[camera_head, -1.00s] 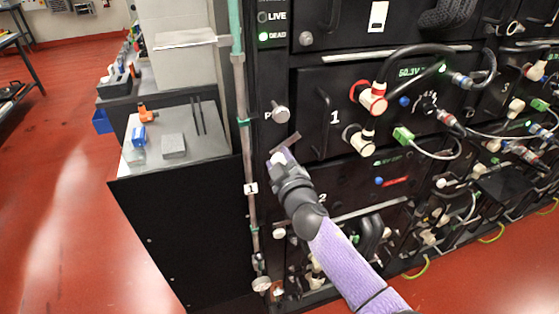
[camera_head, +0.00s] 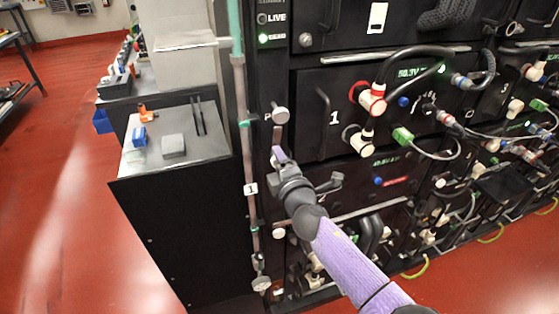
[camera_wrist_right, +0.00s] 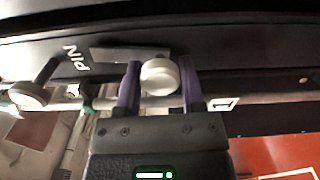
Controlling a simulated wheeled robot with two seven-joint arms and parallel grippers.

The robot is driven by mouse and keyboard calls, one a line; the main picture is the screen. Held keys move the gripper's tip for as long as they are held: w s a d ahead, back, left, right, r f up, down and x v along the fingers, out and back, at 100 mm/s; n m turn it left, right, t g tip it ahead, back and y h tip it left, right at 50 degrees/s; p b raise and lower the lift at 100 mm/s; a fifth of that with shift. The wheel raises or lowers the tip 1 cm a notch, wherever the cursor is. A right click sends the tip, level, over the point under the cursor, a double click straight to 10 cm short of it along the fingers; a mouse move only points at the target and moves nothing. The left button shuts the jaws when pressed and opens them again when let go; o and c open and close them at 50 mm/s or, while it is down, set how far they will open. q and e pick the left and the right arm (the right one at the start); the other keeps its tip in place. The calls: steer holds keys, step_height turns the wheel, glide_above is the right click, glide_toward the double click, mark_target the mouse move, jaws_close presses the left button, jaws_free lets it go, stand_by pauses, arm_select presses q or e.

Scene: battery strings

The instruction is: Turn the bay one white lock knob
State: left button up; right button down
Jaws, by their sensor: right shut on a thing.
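The white lock knob (camera_wrist_right: 159,76) shows in the wrist view as a round cap between my two purple fingers. My right gripper (camera_wrist_right: 160,88) is shut on it, one finger on each side. A flat grey bar (camera_wrist_right: 128,54) lies behind the knob, in line with the post. In the head view, my right gripper (camera_head: 279,157) is at the left edge of bay 1, below another white knob (camera_head: 281,116) by the PIN label. The gripper mostly hides the lock knob there. My left gripper is not in view.
The bay 1 panel (camera_head: 312,86) has a black handle and thick cables with red and white connectors (camera_head: 371,100) to the right. A thin post (camera_head: 250,160) runs down the left. A grey-topped cabinet (camera_head: 196,148) with small items stands left; red floor is open beyond.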

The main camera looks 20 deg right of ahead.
steer(key=shift+n, duration=0.7)
steer(key=shift+c, duration=1.1)
jaws_free()
steer(key=s+p, duration=0.1)
steer(key=s, duration=0.9)
steer(key=shift+d+p, duration=0.15)
steer(key=shift+p, duration=0.2)
